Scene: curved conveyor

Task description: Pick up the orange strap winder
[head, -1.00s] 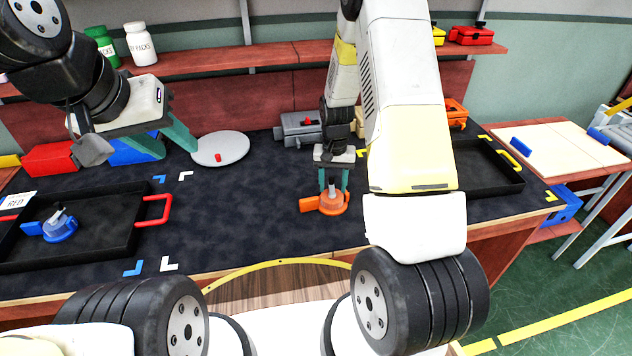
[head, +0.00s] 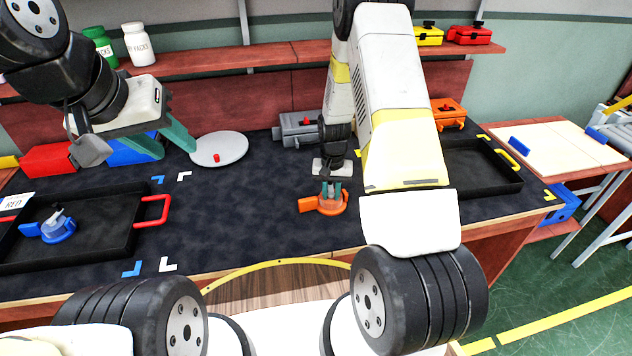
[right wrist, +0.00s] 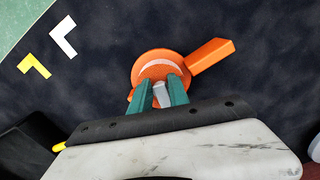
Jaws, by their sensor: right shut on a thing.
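The orange strap winder (head: 308,204) lies on the dark mat in the middle of the table, its handle pointing left in the head view. In the right wrist view the orange strap winder (right wrist: 212,54) shows a round body and a flat handle to the upper right. My right gripper (head: 331,192) points down over it, its green fingers shut on the winder's grey centre post; it also shows in the right wrist view (right wrist: 160,92). The winder appears to rest on the mat. My left gripper (head: 180,146) is open and empty above the back left of the table.
A black tray (head: 135,215) with red handles holds a blue strap winder (head: 58,228) at the left. Another black tray (head: 490,188) with a yellow handle is at the right.

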